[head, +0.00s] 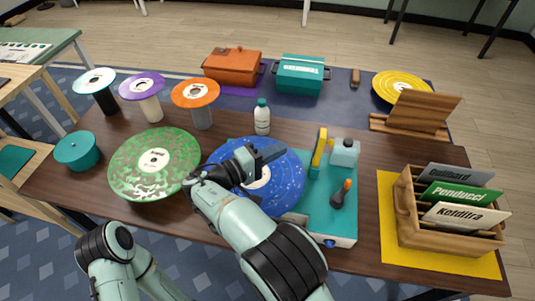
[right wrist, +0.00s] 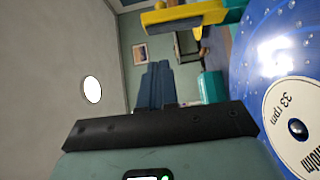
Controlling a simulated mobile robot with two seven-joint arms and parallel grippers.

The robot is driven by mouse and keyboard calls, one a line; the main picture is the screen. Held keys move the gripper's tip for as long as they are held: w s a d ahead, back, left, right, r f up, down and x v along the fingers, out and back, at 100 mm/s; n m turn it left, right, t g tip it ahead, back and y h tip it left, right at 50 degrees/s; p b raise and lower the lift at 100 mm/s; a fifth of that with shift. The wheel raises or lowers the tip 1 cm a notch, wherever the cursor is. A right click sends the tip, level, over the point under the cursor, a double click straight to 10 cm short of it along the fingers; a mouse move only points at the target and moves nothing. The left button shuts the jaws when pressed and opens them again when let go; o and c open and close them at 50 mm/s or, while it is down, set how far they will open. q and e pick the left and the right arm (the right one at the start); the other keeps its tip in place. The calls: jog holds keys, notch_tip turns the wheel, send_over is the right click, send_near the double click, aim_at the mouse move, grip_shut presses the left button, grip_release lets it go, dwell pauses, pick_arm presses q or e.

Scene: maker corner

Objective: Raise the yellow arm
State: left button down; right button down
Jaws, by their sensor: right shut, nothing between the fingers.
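The yellow arm (head: 320,151) is a short yellow bar on the teal record player (head: 324,215), at the right edge of the blue record (head: 284,190). I cannot tell whether the arm touches the record. It also shows in the right wrist view (right wrist: 182,15), at the top, ahead of the fingers and toward the record side. My right gripper (head: 272,152) is shut and empty, above the far part of the blue record, left of the yellow arm and apart from it. My left gripper is out of view; only part of the left arm shows.
A green record (head: 150,165) lies left. A wooden record crate (head: 407,222) stands right on a yellow mat (head: 386,248).

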aim_at(320, 143)
jog(key=w+d, duration=0.1)
jog(key=d, duration=0.6)
jog(key=shift+d, duration=0.35)
jog(key=shift+s+d+r+m+y+b, duration=0.15)
jog(key=shift+d+m+y+b, duration=0.1)
jog(key=shift+d+m+y, duration=0.15)
jog(key=shift+s+d+m+y+b, duration=0.1)
jog(key=shift+d+m+y+b, duration=0.15)
jog(key=shift+d, duration=0.25)
